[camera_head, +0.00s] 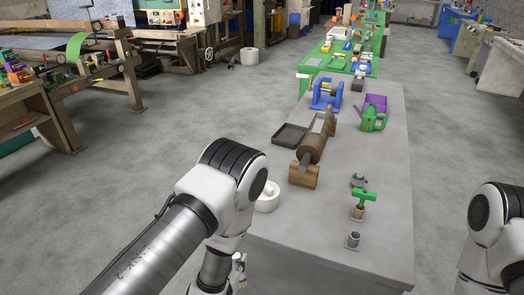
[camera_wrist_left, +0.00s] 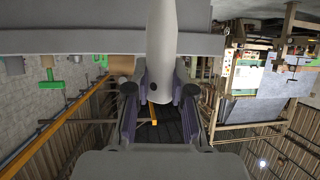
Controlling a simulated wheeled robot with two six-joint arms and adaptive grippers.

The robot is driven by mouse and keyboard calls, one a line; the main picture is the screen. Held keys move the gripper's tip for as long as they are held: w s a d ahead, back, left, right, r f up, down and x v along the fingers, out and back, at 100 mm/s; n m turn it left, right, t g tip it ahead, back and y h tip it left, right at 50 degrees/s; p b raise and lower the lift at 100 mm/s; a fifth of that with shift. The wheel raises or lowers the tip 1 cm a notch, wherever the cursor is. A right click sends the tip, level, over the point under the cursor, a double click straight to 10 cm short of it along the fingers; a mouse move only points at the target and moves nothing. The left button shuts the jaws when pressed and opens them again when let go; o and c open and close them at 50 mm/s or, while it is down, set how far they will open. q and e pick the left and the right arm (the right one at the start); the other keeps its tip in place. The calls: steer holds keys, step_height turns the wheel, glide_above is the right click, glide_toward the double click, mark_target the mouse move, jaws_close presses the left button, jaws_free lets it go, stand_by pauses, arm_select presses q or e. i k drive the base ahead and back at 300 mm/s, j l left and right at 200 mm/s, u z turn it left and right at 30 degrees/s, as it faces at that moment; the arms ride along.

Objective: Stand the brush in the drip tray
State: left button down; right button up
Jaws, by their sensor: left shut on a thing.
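My left gripper (camera_wrist_left: 160,108) is shut on a grey thing (camera_wrist_left: 165,45), which looks like the brush. In the left wrist view its tapered handle, with a small dark hole near the end, lies between the fingers. A wide grey bar crosses above it and seems to belong to it. In the head view my left arm hides most of this gripper, low beside the near left end of the grey table (camera_head: 390,160). A dark shallow tray (camera_head: 290,136), apparently the drip tray, lies on the table's left side, farther away. My right gripper is out of view.
A brown roller (camera_head: 312,147) on wooden blocks stands right of the tray. A white round pot (camera_head: 267,197) stands at the near left edge.

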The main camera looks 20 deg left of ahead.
mark_target(293, 139)
steer(key=i+j+u, duration=0.15)
steer(key=j+u, duration=0.35)
steer(key=i+j+u, duration=0.15)
steer(key=j+u, duration=0.15)
steer(key=u, duration=0.15)
steer(key=i+j+u, duration=0.25)
steer(key=u, duration=0.25)
steer(key=i+j+u, duration=0.2)
steer(key=u, duration=0.25)
steer(key=i+j, duration=0.2)
steer(key=i, duration=0.3)
steer(key=i+j+z, duration=0.1)
steer(key=i, duration=0.45)
steer(key=i+z, duration=0.15)
steer(key=z, duration=0.25)
steer(key=i+z, duration=0.15)
steer(key=z, duration=0.3)
steer(key=i+z, duration=0.15)
steer(key=z, duration=0.25)
steer(key=i+j+z, duration=0.1)
steer(key=z, duration=0.3)
steer(key=i+j+z, duration=0.15)
steer(key=z, duration=0.3)
steer(key=i+j+z, duration=0.1)
steer(key=z, duration=0.3)
